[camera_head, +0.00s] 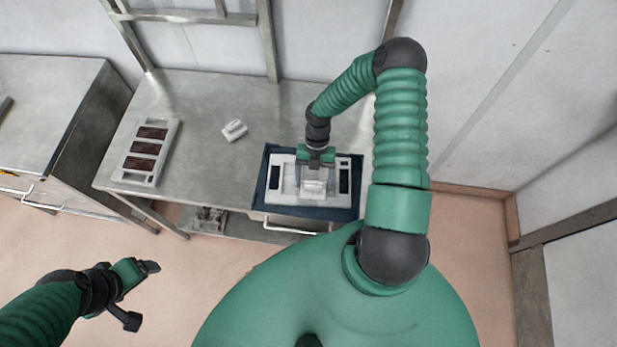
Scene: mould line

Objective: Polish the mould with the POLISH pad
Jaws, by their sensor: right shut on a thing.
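The mould (276,183) is a pale frame with dark slots at its left and right ends. It lies on a dark blue mat (262,190) at the table's front edge. My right gripper (315,166) points down over the mould's middle, shut on a whitish block-like pad (313,186). The pad is over the mould's centre and hides part of it; I cannot tell whether they touch. A second whitish pad (235,130) lies loose on the table, left of the mat. I cannot read a label on either pad. My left gripper (141,294) is open and empty over the floor, lower left.
The metal table (200,100) has clear room between its items. A pale tray (135,163) with dark brown cavities lies on its left. A second metal bench (50,100) stands further left. A wall closes the right side. A lower shelf holds a grey object (209,219).

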